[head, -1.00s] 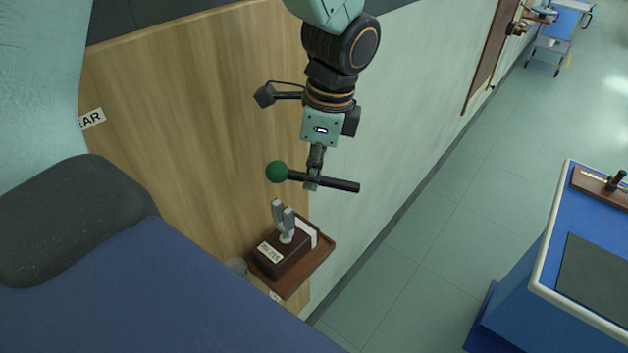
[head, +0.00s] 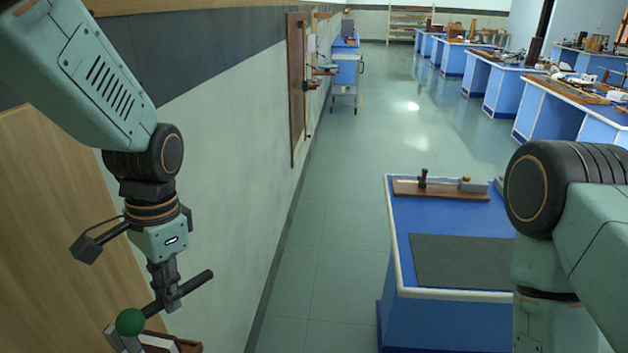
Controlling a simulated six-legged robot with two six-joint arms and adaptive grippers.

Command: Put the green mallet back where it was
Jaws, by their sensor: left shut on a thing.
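The green mallet has a green ball head (head: 130,321) and a black handle (head: 196,284). My left gripper (head: 171,298) points down and is shut on the handle, with the ball to its lower left. The mallet hangs above a small brown wall shelf at the bottom left, where a wooden block (head: 160,342) shows only in part. Grey tuning fork prongs (head: 114,338) show just beside and below the ball; whether they touch it I cannot tell. My right arm shows at the right edge, but its gripper is out of view.
A blue bench with a dark mat (head: 462,262) and a wooden board (head: 440,190) stands at the centre right. A wooden panel (head: 50,200) covers the wall at left. The green floor (head: 335,215) between wall and bench is clear. A trolley (head: 345,80) stands farther back.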

